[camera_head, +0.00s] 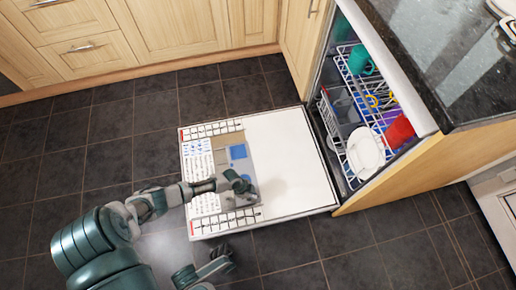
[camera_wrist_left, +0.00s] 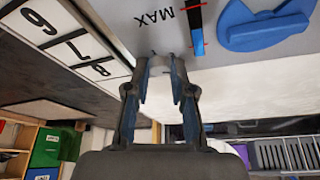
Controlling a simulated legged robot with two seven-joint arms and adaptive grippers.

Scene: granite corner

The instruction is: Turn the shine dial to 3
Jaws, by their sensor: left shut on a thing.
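The dishwasher door (camera_head: 290,150) lies open and flat, with a grey control panel (camera_head: 235,138) on its inner face. A blue dial (camera_wrist_left: 265,22) sits on the panel at the top right of the left wrist view, apart from my fingers. My left gripper (camera_head: 240,185) is over the panel; in the left wrist view its fingers (camera_wrist_left: 160,80) are closed around a small pale grey part (camera_wrist_left: 160,62). I cannot tell whether that part is the shine dial, and no shine label or dial setting is readable. My right gripper (camera_head: 220,255) seems to show beside the door's near edge, its jaws unclear.
The dishwasher racks (camera_head: 350,120) hold dishes right of the door. A granite counter (camera_head: 450,50) stands above. Dark tiled floor (camera_head: 100,145) is clear to the left.

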